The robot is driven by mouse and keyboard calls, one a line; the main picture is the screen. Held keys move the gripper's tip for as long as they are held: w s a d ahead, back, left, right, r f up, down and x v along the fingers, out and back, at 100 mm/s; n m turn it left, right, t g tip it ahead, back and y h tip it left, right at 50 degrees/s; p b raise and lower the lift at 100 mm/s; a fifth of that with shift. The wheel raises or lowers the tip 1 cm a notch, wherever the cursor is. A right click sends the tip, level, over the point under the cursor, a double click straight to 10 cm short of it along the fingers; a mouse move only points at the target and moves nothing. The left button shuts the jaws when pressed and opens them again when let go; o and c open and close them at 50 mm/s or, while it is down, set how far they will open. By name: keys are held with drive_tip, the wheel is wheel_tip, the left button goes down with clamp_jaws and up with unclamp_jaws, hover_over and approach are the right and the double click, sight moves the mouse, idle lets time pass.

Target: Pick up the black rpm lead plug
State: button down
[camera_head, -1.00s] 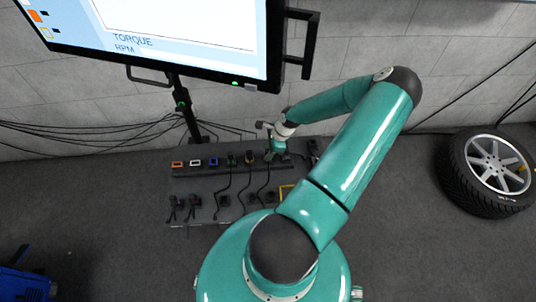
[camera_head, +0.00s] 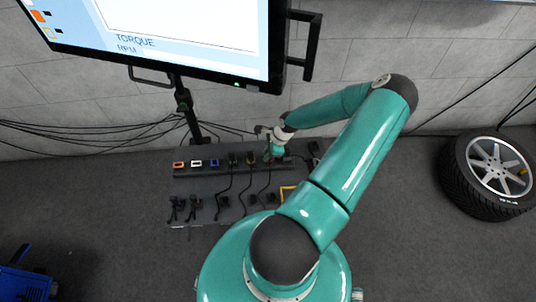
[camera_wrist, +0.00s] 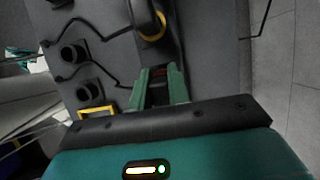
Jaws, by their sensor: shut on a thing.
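My gripper (camera_head: 277,156) is at the right part of the back row on the dark panel. In the wrist view its two green fingers (camera_wrist: 160,88) are shut on a small dark plug (camera_wrist: 158,94), with a dull red patch just beyond the fingertips. I take it to be the black rpm lead plug; no label can be read. The fingers and wrist hide most of it. I cannot tell whether it is still seated in the panel.
The dark panel (camera_head: 200,209) carries orange (camera_head: 179,165), white (camera_head: 196,163) and blue (camera_head: 214,163) sockets at left. A yellow-ringed connector (camera_wrist: 153,27) is close to the fingers. Black leads hang over the panel. A monitor (camera_head: 160,40) is above; a wheel (camera_head: 490,172) stands at right.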

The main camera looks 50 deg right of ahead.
drive_tip(key=shift+r, duration=0.5)
wheel_tip(320, 180, up, 2)
drive_tip(key=shift+d+r, duration=0.1)
drive_tip(key=s+a+r, duration=0.8)
drive_tip(key=s+r, duration=0.3)
drive_tip(key=r, duration=0.3)
drive_tip(key=shift+a, duration=0.3)
drive_tip(key=shift+s, duration=0.15)
